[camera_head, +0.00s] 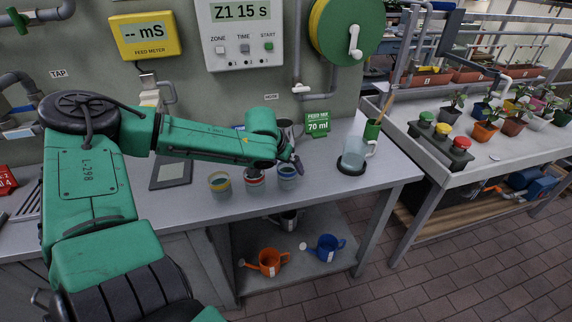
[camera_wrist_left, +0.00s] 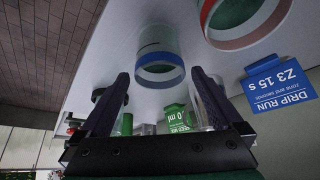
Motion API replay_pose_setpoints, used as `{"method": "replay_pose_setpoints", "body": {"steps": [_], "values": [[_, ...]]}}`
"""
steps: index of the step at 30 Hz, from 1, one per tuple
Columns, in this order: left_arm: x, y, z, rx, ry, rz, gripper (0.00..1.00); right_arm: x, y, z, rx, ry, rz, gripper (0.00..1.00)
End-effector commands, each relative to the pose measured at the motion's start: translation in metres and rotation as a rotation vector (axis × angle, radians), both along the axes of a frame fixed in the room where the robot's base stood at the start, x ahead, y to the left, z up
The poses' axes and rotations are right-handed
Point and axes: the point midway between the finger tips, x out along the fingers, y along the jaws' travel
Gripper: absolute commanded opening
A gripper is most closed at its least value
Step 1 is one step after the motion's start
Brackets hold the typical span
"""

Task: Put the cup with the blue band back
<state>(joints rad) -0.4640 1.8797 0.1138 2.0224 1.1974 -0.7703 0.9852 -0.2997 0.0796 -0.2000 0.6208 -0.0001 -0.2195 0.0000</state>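The cup with the blue band (camera_head: 287,179) stands on the grey counter, rightmost in a row of three cups. In the left wrist view the blue-banded cup (camera_wrist_left: 160,52) lies ahead of the gap between my fingers. My left gripper (camera_head: 296,162) is just above and beside that cup in the head view. In the left wrist view my left gripper (camera_wrist_left: 160,76) has its two dark fingers spread, with nothing held between them. Contact with the cup cannot be told. My right gripper is out of view.
A red-banded cup (camera_head: 255,179) and a yellow-banded cup (camera_head: 219,184) stand to the left. A green sign (camera_head: 317,123) stands behind. The counter's front right is bare.

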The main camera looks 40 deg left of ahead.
Motion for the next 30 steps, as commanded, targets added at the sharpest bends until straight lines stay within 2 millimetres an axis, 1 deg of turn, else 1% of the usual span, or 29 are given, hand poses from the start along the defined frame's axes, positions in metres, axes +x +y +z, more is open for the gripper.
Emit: {"method": "replay_pose_setpoints", "body": {"steps": [5,8,13,15,22,24,26,27,30], "values": [[-0.001,0.000,0.003,-0.001,-0.001,0.002,1.00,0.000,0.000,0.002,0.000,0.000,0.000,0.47],[-0.004,0.000,0.012,-0.001,-0.004,0.003,1.00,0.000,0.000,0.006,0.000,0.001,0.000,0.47],[-0.014,-0.005,0.032,-0.006,-0.006,-0.002,1.00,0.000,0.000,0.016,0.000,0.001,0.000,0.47],[-0.017,-0.003,0.040,0.000,-0.005,0.001,1.00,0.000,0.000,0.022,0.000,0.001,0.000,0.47],[-0.029,-0.007,0.062,-0.001,-0.006,-0.002,1.00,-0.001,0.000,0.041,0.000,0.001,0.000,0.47],[-0.037,-0.007,0.075,0.012,-0.006,-0.007,1.00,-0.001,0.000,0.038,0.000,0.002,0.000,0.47],[-0.044,-0.007,0.083,0.007,-0.004,0.000,1.00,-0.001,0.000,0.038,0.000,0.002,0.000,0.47],[-0.048,-0.008,0.090,0.006,-0.004,-0.001,1.00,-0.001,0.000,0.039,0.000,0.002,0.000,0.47],[-0.055,-0.010,0.101,0.003,-0.002,-0.001,1.00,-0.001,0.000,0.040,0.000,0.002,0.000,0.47]]}}
